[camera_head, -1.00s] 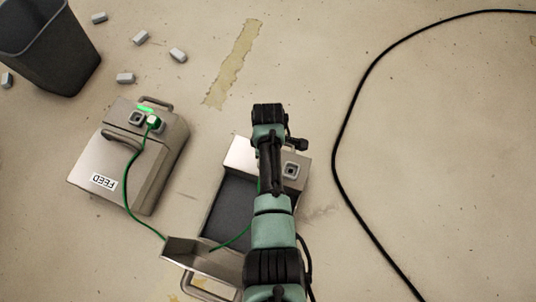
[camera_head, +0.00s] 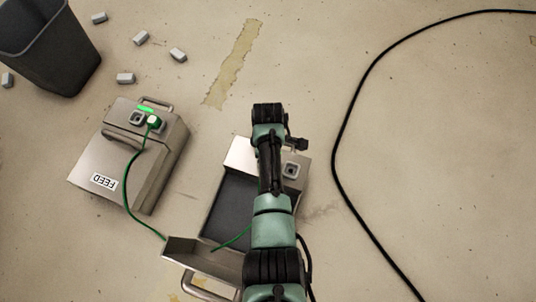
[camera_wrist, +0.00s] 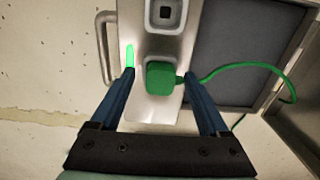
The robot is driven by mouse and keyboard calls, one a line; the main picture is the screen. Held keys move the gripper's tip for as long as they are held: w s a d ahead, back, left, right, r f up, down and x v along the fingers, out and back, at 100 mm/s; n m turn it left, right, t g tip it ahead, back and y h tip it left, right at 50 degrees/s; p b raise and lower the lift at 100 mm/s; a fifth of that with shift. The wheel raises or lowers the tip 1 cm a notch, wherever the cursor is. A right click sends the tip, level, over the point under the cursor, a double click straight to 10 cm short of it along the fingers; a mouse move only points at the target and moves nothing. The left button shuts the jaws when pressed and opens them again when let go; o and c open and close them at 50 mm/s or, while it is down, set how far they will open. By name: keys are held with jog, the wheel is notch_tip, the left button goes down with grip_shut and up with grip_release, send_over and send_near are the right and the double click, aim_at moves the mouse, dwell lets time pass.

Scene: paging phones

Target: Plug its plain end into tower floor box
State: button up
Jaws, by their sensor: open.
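The open floor box (camera_head: 232,205) lies at the lower centre in the head view, partly hidden under my arm. No name label shows on it. In the wrist view, its metal panel (camera_wrist: 152,108) carries a green plug (camera_wrist: 160,80), which appears seated there, and a lit green strip (camera_wrist: 129,56). An empty socket (camera_wrist: 164,14) is beside the plug. The green cable (camera_wrist: 246,67) leaves the plug to the right. My gripper (camera_wrist: 158,75) is open, its blue fingers on either side of the plug, with small gaps visible. The head view hides the fingers.
A dark bin (camera_head: 50,45), several small grey blocks and a long black cable (camera_head: 337,150) lie around. Floor on the right is otherwise clear.

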notch_tip(320, 180, up, 12)
jog(key=p, duration=0.8)
jog(key=shift+r, duration=0.15)
